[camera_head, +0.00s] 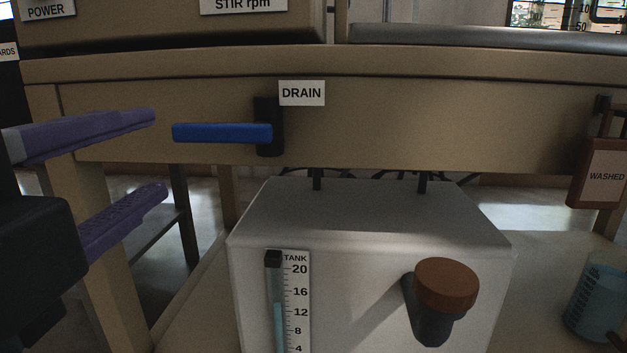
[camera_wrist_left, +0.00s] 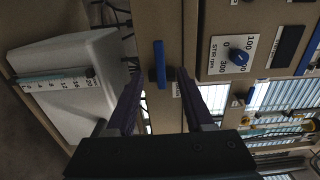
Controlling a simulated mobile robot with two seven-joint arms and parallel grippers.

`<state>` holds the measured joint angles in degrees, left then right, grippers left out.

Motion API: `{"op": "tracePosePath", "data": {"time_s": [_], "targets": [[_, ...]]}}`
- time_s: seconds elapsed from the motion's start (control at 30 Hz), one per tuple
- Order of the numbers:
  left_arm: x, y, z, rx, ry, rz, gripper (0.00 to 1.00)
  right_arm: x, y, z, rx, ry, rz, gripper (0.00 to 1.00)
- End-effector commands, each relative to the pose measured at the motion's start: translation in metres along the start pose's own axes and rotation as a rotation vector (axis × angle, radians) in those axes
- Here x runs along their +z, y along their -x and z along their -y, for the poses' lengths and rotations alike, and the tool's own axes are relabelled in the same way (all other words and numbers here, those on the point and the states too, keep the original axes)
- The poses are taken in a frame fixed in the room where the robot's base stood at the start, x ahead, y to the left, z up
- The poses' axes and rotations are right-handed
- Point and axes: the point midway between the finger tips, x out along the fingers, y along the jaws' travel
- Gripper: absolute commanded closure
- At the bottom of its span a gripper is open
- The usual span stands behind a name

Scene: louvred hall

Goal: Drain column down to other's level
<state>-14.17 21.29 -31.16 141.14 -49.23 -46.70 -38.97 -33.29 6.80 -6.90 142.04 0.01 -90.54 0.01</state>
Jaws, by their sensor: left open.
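The DRAIN valve has a blue lever (camera_head: 222,133) that lies level and points left from a black hub (camera_head: 269,127) on the tan bench front. My left gripper (camera_head: 160,153) is open, with purple fingers just left of the lever's free end. In the left wrist view the lever (camera_wrist_left: 160,65) lines up with the gap between the fingertips (camera_wrist_left: 158,75); I cannot tell if they touch it. At the top right, a dark scale marked 50 (camera_head: 580,22) is cut off by the frame; no column's liquid level can be read. My right gripper is not in view.
Below stands a white tank (camera_head: 375,215) with a TANK gauge (camera_head: 288,300), its pale blue fill a little above 12, and a brown-capped spout (camera_head: 446,285). A beaker (camera_head: 598,300) and a WASHED sign (camera_head: 605,178) are at right.

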Motion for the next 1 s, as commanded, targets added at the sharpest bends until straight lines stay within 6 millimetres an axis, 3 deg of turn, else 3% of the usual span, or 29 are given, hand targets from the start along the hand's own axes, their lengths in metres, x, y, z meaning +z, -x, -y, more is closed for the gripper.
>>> {"op": "tracePosePath", "data": {"time_s": [0.27, 0.73, 1.0], "targets": [[-0.001, -0.017, 0.000, -0.008, -0.008, -0.002, 0.47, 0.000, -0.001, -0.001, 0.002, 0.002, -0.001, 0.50], [-0.001, -0.082, -0.002, -0.008, -0.006, -0.001, 0.47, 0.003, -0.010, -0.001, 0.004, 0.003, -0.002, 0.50], [-0.001, -0.088, 0.000, -0.003, -0.005, -0.002, 0.47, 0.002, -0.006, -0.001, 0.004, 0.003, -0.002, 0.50]]}}
